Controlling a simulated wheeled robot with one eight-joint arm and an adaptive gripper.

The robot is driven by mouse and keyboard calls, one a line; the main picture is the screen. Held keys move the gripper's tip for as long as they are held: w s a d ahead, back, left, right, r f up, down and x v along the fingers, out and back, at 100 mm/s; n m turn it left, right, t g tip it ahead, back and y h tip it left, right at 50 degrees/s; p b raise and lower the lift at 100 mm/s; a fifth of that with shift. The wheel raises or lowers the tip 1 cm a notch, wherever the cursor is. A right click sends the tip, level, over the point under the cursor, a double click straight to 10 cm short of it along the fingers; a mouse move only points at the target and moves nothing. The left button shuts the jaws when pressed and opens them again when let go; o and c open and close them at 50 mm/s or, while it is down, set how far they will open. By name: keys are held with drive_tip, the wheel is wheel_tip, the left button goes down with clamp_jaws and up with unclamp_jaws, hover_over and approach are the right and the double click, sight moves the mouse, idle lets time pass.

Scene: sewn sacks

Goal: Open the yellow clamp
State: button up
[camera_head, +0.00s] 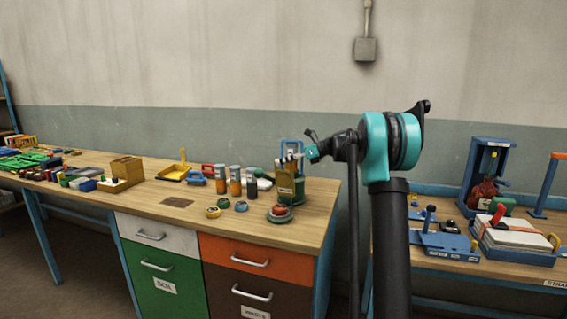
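A small yellow part (553,242) stands at the right edge of a blue tray on the right bench, beside a stack of pale flat sheets or sacks (513,235). It looks like the yellow clamp, but it is too small to tell whether it is open or shut. A red-handled part (497,214) stands on the same stack. My arm rises in the middle of the view, and its end with my gripper (298,156) points away, over the right end of the left bench. The fingers are small and partly hidden, and their opening cannot be made out.
The left bench (165,202) holds jars, tins, a wooden box (127,168) and a green container (291,187) close to my gripper. The right bench also holds a blue frame (484,153) with a dark red sack and a blue fixture (447,244). Floor shows at lower left.

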drive_tip(key=shift+o, duration=1)
drive_tip(key=shift+d+r, duration=0.1)
drive_tip(key=v, duration=1.1)
drive_tip(key=shift+d, duration=0.35)
drive_tip(key=shift+s+r, duration=0.1)
drive_tip(key=shift+r, duration=0.05)
